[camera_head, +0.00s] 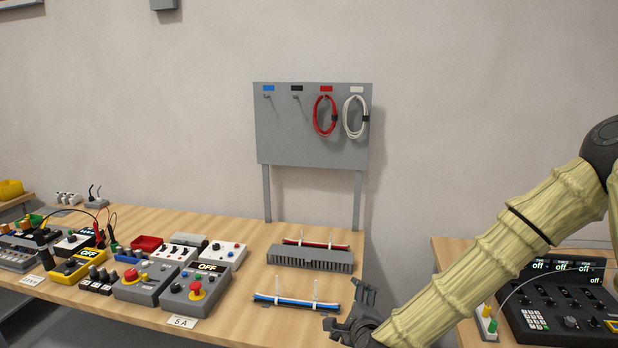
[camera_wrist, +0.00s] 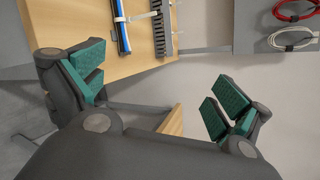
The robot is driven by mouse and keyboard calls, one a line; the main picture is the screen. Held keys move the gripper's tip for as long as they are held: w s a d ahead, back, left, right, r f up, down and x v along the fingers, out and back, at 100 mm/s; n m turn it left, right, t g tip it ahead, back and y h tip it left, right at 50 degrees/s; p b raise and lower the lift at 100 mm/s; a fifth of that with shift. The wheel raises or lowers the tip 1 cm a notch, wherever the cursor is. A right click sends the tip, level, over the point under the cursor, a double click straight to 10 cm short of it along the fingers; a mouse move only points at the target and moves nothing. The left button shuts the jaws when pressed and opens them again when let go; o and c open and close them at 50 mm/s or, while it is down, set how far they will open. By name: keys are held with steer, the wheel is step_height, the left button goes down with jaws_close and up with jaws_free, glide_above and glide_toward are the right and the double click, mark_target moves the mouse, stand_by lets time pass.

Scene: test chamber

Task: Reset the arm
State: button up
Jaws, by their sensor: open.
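My gripper (camera_head: 350,312) is at the right edge of the wooden bench in the head view, at the end of my arm, which reaches in from the right. In the wrist view my gripper (camera_wrist: 158,92) shows its two green-padded fingers spread wide apart. Nothing is between them. The bench (camera_wrist: 86,82) lies beyond the left finger in the wrist view. A blue cable in a holder (camera_head: 297,303) lies on the bench just left of my gripper, apart from it in the wrist view.
A grey pegboard (camera_head: 290,140) with a red cable coil (camera_head: 317,117) and a white coil (camera_head: 347,118) stands behind the bench. A grey slotted duct (camera_head: 310,257) and several control boxes (camera_head: 190,290) sit on the bench. A second table with a black console (camera_head: 565,312) is at right.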

steer(key=s+d+f+n+g+b, duration=0.1)
steer(key=s+f+n+g, duration=0.1)
steer(key=s+f+n, duration=0.5)
steer(key=s+d+f+n+g+b, duration=0.1)
steer(key=s+f+g, duration=0.3)
steer(key=f, duration=0.7)
steer(key=s+d+f+n+g, duration=0.1)
steer(key=s+f+n, duration=0.3)
steer(key=s+f, duration=0.45)
steer(key=s+d+f+n+g+b, duration=0.1)
steer(key=s+d+f+n+g, duration=0.2)
steer(key=s, duration=0.7)
steer(key=s+d+f+n+g+h+b, duration=0.1)
steer(key=s+d+f+n+g, duration=0.2)
steer(key=s+d+f+n, duration=0.3)
steer(key=s+f+n, duration=0.1)
steer(key=s+f, duration=0.2)
steer(key=s, duration=0.2)
steer(key=shift+s+d+f+g, duration=0.3)
steer(key=shift+d+f, duration=0.05)
steer(key=shift+d, duration=0.05)
